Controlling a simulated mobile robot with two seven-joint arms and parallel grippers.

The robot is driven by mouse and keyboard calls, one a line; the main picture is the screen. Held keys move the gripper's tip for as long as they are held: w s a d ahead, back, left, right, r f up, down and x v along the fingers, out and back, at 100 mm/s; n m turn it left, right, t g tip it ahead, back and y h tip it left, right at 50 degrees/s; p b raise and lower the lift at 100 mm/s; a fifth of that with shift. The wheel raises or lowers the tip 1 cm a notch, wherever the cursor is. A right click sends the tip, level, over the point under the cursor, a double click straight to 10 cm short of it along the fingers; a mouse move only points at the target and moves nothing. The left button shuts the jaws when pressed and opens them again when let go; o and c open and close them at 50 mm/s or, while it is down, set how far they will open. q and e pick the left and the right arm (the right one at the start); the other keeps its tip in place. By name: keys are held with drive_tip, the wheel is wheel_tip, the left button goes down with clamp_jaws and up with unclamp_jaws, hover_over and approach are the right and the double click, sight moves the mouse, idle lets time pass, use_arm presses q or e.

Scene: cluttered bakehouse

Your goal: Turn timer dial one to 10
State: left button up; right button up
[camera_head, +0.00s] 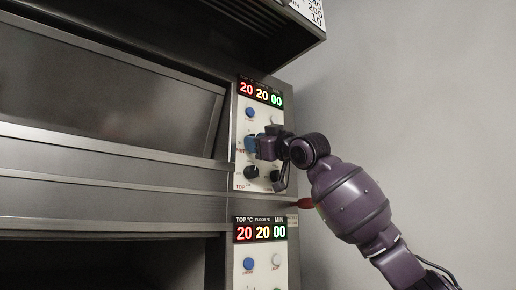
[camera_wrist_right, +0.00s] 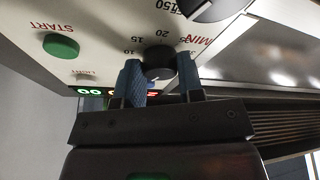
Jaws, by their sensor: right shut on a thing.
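A black timer dial (camera_wrist_right: 158,62) with a minute scale around it shows in the wrist view, where the picture is upside down. The figures 10, 15 and 20 are legible beside it. My right gripper (camera_head: 257,145) is at the upper oven panel (camera_head: 242,128) in the head view. Its two blue fingers (camera_wrist_right: 160,74) stand on either side of the dial and are shut on it. The dial's pointer mark cannot be made out. In the head view the gripper hides the dial. The upper display (camera_head: 261,93) reads 20, 20, 00. My left gripper is not in view.
Two dark knobs (camera_head: 251,172) sit below my gripper on the same panel. A green START button (camera_wrist_right: 61,45) is left of the dial in the wrist view. A lower panel has its own display (camera_head: 260,233). The wall (camera_head: 420,90) at right is bare.

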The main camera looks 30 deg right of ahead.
drive_tip(key=shift+a+m+g+h+b, duration=0.15)
drive_tip(key=shift+m+h+b, duration=0.2)
drive_tip(key=shift+m+h, duration=1.8)
drive_tip(key=shift+a+m+g+h+b, duration=0.25)
drive_tip(key=shift+m+h, duration=0.35)
drive_tip(key=shift+m, duration=3.05)
drive_tip(key=shift+a+m+g+h+b, duration=0.1)
drive_tip(key=shift+m+h+b, duration=0.3)
drive_tip(key=shift+m+h, duration=1.75)
drive_tip(key=shift+m+y, duration=0.8)
drive_tip(key=shift+m, duration=0.15)
drive_tip(key=o, duration=0.9)
drive_tip(key=shift+o, duration=0.2)
drive_tip(key=shift+s, duration=0.1)
drive_tip(key=b+v, duration=0.2)
drive_tip(key=v, duration=0.8)
drive_tip(key=shift+s+b, duration=0.3)
drive_tip(key=shift+b, duration=0.05)
